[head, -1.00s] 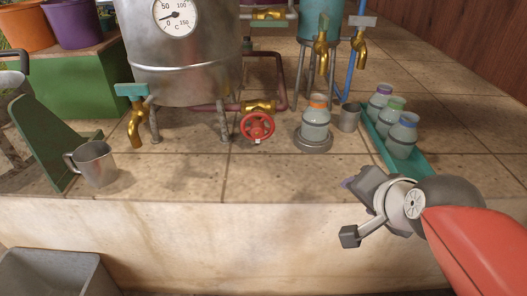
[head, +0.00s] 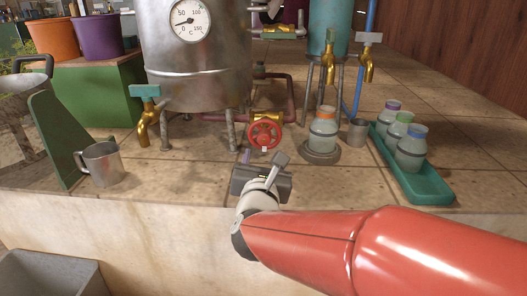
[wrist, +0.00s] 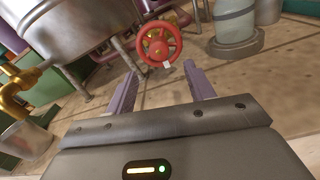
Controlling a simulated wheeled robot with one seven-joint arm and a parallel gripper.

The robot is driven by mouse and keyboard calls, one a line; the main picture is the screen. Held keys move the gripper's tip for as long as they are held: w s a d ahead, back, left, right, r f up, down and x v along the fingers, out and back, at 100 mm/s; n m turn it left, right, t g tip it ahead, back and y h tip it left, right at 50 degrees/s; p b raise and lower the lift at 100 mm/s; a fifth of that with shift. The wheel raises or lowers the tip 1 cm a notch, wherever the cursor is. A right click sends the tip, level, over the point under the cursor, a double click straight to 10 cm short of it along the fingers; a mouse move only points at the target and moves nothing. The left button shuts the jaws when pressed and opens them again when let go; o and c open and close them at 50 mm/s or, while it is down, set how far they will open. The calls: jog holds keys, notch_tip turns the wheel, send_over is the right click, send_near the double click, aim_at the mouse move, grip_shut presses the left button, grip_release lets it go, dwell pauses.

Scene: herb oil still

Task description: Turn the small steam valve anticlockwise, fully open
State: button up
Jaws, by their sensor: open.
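The small steam valve has a red handwheel (head: 264,134) on a brass body (head: 267,117), fitted to a dark red pipe at the foot of the steel still. A small white mark shows at the wheel's lower rim. My gripper (head: 262,160) is in front of and below the wheel, apart from it. In the wrist view the red wheel (wrist: 158,44) is ahead, beyond the tips of the two purple fingers and roughly between them. My gripper (wrist: 160,85) is open and empty.
The steel still (head: 195,60) with its dial stands behind left. A brass tap (head: 146,125) and metal mug (head: 102,164) are left. An orange-capped jar (head: 322,130) stands close right of the wheel, with a green tray (head: 428,187) of jars beyond. The tiles before the wheel are clear.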

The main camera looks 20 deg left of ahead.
aim_at(264, 141)
jog(key=shift+a+f+m, duration=0.15)
jog(key=shift+a+m, duration=0.1)
jog(key=shift+m, duration=0.15)
jog(key=shift+w+h, duration=0.25)
jog(key=shift+h, duration=0.05)
jog(key=x, duration=0.7)
jog(key=shift+w+a+p, duration=0.1)
jog(key=shift+p, duration=0.2)
jog(key=c, duration=1)
